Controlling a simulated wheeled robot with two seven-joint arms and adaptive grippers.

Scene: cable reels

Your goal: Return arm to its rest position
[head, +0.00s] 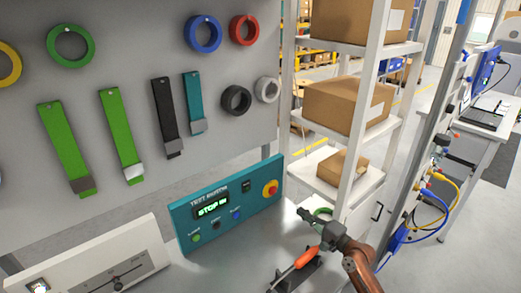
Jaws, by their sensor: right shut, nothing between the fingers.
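My right gripper (306,213) is in the lower right of the head view. Its dark fingers point up and to the left, shut and with nothing between them. My arm comes in from the bottom right, with copper-coloured links behind the gripper. A green ring (323,210) shows just behind the fingers; I cannot tell whether it touches them. A device with an orange handle (307,257) lies on the bench just below and left of the gripper. My left gripper is not in view.
A teal test panel (226,206) with a red button stands left of the gripper. A grey board (140,40) behind holds coloured rings and straps. Shelves with cardboard boxes (345,105) rise behind. A white gauge box (100,260) sits at lower left. Bare bench (225,265) lies between.

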